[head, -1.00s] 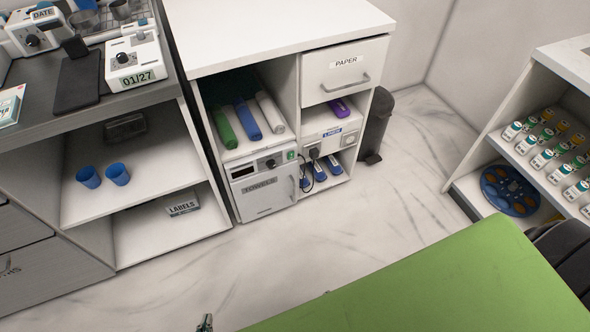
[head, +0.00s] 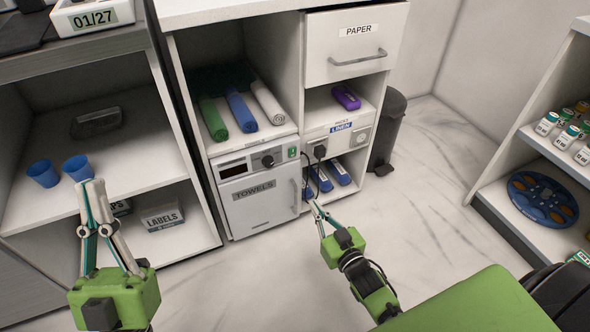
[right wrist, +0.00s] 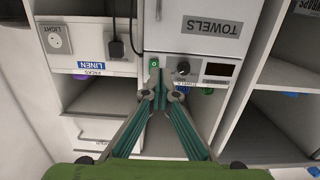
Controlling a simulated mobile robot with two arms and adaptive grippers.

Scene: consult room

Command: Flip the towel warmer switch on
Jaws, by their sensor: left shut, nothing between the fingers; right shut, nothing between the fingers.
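The towel warmer (head: 232,204) is a white unit marked TOWELS in the lower left of the white cabinet. Its front panel has a dark display, a dark knob (head: 268,161) and a small green switch (head: 293,153) at the right end. The switch also shows in the right wrist view (right wrist: 154,62), just beyond the fingertips; whether it is on or off I cannot tell. My right gripper (head: 314,204) is shut and empty, in front of the cabinet, below and right of the switch in the head view. My left gripper (head: 92,183) is shut and empty at the lower left.
A plug with a black cable (head: 319,152) sits right of the switch. Rolled towels (head: 240,108) lie on the shelf above the warmer. A bin (head: 388,135) stands right of the cabinet. A green padded surface (head: 480,305) fills the lower right. Marble floor (head: 425,195) between is clear.

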